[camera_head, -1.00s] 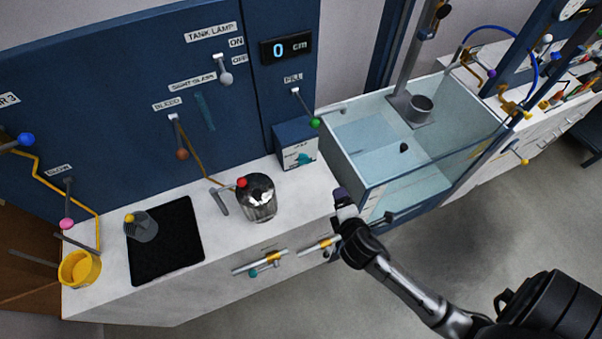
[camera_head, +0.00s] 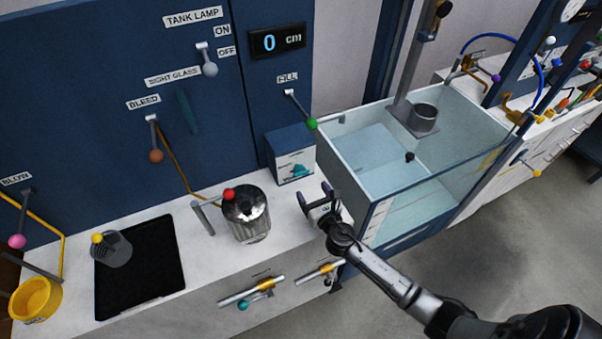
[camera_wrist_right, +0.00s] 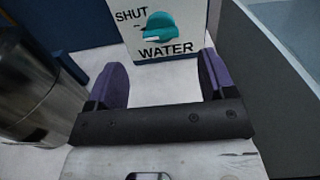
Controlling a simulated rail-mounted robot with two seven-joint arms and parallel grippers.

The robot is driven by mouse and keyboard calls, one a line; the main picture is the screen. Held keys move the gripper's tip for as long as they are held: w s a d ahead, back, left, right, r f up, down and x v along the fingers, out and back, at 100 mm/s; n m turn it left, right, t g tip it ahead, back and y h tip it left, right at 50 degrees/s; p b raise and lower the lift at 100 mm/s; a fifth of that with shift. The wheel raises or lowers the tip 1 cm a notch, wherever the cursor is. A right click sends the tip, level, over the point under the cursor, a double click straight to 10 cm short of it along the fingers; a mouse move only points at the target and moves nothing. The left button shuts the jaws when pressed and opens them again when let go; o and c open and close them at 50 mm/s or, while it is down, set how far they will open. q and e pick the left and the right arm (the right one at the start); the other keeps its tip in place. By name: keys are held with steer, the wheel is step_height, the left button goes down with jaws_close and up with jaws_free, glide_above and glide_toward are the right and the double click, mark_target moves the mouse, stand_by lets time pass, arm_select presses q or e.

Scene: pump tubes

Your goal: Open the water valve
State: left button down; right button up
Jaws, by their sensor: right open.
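The water valve is a teal handle (camera_head: 300,171) on the white front of a small blue-topped box (camera_head: 289,141) at the back of the counter. In the right wrist view the teal handle (camera_wrist_right: 160,27) sits straight ahead, between the words SHUT and WATER. My right gripper (camera_head: 314,194) is open and empty over the counter in front of the box. Its two purple fingers (camera_wrist_right: 161,76) point at the box, one on each side of the handle in the picture, and are apart from it. My left gripper is not in view.
A glass tank (camera_head: 365,190) stands to the right. A green-knobbed FILL lever (camera_head: 311,124) is above the box. A black tray (camera_head: 140,265) lies farther left.

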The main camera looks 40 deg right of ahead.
mark_target(302, 174)
steer(key=b+x, duration=0.1)
steer(key=x, duration=0.8)
steer(key=shift+s, duration=0.1)
steer(key=c, duration=0.9)
steer(key=shift+c, duration=0.2)
